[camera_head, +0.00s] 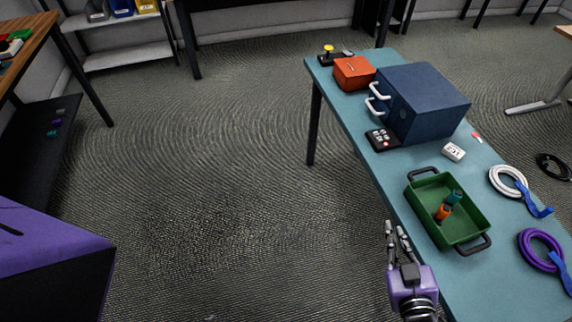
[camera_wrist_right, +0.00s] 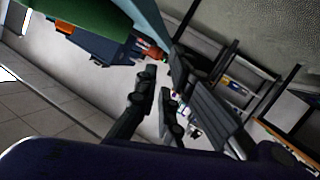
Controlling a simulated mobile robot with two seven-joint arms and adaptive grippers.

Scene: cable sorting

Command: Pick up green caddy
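The green caddy (camera_head: 438,221) sits on the blue-green table (camera_head: 392,181) in the head view. It is an open tray with a dark handle at its far end and one at its near end. An orange item and a teal item stand inside it. My right gripper (camera_head: 396,228) is beside the caddy's left side, over the table's left edge, apart from the caddy and empty. Its fingers are spread with a gap between them, as the right wrist view (camera_wrist_right: 157,100) also shows. Part of a green surface (camera_wrist_right: 85,18) shows at that view's top left. My left gripper is not in view.
A dark blue box (camera_head: 425,100) with white handles, a red box (camera_head: 353,73), a black remote (camera_head: 382,139) and a white device (camera_head: 453,151) stand beyond the caddy. A white cable coil (camera_head: 508,181) and a purple coil (camera_head: 540,250) lie to its right. Open floor lies left of the table.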

